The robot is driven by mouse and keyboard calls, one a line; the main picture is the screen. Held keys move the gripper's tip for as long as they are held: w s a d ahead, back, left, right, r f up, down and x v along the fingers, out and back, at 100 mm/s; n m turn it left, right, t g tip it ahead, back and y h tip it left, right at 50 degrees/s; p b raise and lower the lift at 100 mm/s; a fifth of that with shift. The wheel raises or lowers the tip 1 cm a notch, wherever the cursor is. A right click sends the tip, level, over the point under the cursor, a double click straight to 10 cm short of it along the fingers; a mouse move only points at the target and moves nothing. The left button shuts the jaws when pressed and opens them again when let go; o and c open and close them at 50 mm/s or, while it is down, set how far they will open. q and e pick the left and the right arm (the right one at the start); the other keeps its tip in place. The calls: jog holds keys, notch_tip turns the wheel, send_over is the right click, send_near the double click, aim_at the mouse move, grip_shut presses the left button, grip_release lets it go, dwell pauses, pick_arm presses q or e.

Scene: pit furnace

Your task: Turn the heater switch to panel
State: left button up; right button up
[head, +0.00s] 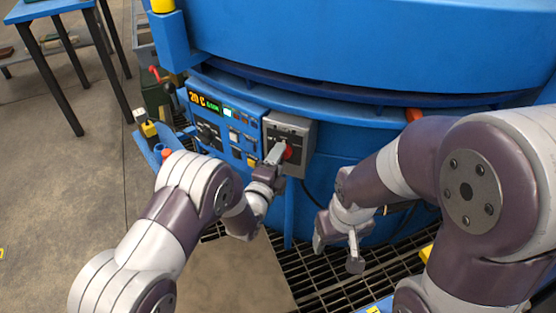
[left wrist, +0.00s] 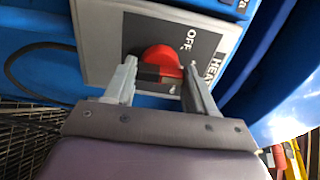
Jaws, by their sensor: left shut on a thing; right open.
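The heater switch (left wrist: 160,60) is a red rotary knob on a dark plate lettered "OFF" and "HEA…", on a grey box. In the head view the grey switch box (head: 303,133) is on the front of the blue furnace, and a bit of the red knob (head: 288,152) shows beside my gripper. My left gripper (head: 277,153) is at the box. In the left wrist view its two fingers (left wrist: 160,85) stand either side of the knob, shut on it. The lettering around the knob is partly hidden. My right gripper (head: 337,240) is open and empty, below and right of the box.
A blue control panel (head: 255,115) with a lit display reading "20 C" sits directly left of the box. The round blue furnace (head: 370,45) fills the back. A floor grating (head: 390,262) lies below. A blue table (head: 45,8) stands far left.

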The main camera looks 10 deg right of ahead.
pick_arm(q)
jog(key=shift+f, duration=0.1)
dwell(0.4)
jog(key=o, duration=1)
jog(key=shift+o, duration=0.2)
jog(key=p+v, duration=0.2)
jog(key=v, duration=1)
jog(key=shift+s+a, duration=0.2)
jog(key=shift+s, duration=0.15)
jog(key=shift+p, duration=0.3)
